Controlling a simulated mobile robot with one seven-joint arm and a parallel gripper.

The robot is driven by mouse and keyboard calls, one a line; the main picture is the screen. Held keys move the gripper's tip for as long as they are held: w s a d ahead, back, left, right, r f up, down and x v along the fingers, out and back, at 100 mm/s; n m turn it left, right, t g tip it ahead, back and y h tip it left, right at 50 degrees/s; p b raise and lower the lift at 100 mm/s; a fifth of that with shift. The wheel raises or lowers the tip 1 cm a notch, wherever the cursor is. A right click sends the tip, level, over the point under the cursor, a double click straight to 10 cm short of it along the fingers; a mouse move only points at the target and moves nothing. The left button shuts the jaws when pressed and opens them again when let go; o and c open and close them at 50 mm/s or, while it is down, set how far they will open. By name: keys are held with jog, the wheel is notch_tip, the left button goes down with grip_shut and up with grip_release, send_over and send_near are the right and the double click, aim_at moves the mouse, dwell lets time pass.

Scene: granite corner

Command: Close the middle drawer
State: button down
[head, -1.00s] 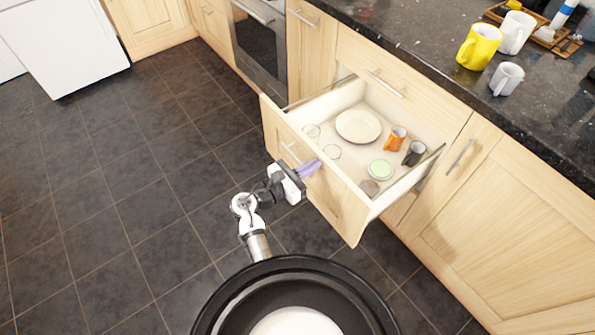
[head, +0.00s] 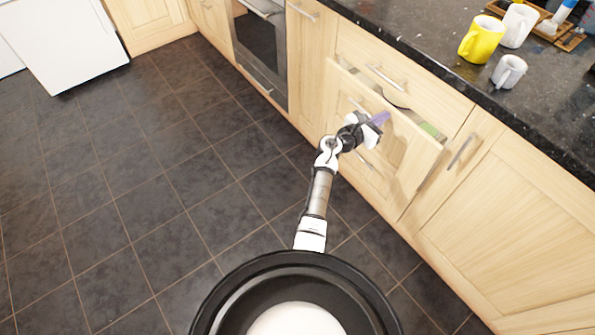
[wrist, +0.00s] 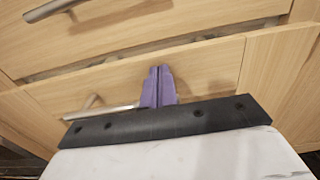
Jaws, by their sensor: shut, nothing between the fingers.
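Through the gap a bit of green and a dark item show; the rest of the contents is hidden. In the wrist view the drawer front (wrist: 212,72) stands just under the drawer above. My gripper (head: 382,118) is shut and empty at the drawer front. Its purple fingers (wrist: 158,85) are together against or very close to the front, to the right of the bar handle (wrist: 100,110); I cannot tell if they touch.
The closed top drawer (head: 400,88) is directly above. The dark counter (head: 440,60) holds a yellow mug (head: 481,38), a white mug (head: 517,25) and a grey mug (head: 508,71). An oven (head: 260,45) is to the left. The tiled floor (head: 150,190) is clear.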

aim_at(394, 109)
jog(key=b+x, duration=0.1)
jog(key=x, duration=0.3)
jog(key=shift+w+d, duration=0.2)
jog(key=shift+d, duration=0.15)
jog(key=shift+w+d, duration=0.1)
jog(key=shift+w, duration=0.05)
jog(key=shift+r, duration=0.3)
jog(key=shift+d+r, duration=0.1)
